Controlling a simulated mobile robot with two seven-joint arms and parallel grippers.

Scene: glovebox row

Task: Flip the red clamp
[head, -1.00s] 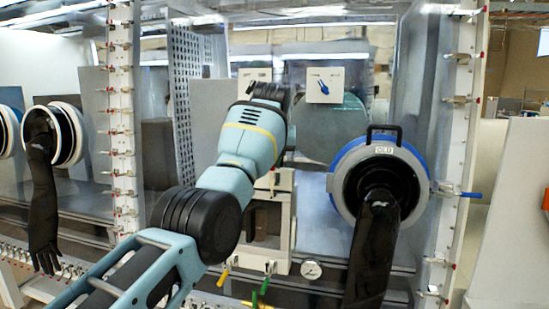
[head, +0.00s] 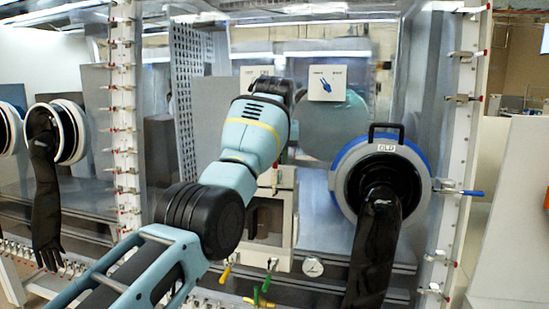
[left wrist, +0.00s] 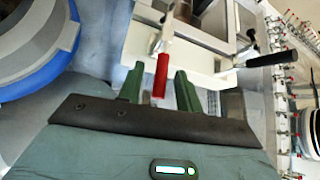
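The red clamp (left wrist: 161,78) shows in the left wrist view as a red handle on a metal stem, by the white frame. Its handle appears between the two green fingers of my left gripper (left wrist: 159,70), which are apart with a visible gap on each side. I cannot tell whether the fingers are level with the handle in depth. In the head view my left gripper (head: 270,88) is a dark shape mostly hidden behind my wrist, and the red clamp cannot be made out there. My right gripper is not in view.
A blue-ringed glove port (head: 428,165) with a hanging black glove (head: 374,250) is to the right. Yellow (head: 225,275) and green (head: 266,284) clamp handles sit below my arm. A black handle (left wrist: 272,59) is right of the red one. A round gauge (head: 313,267) sits low.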

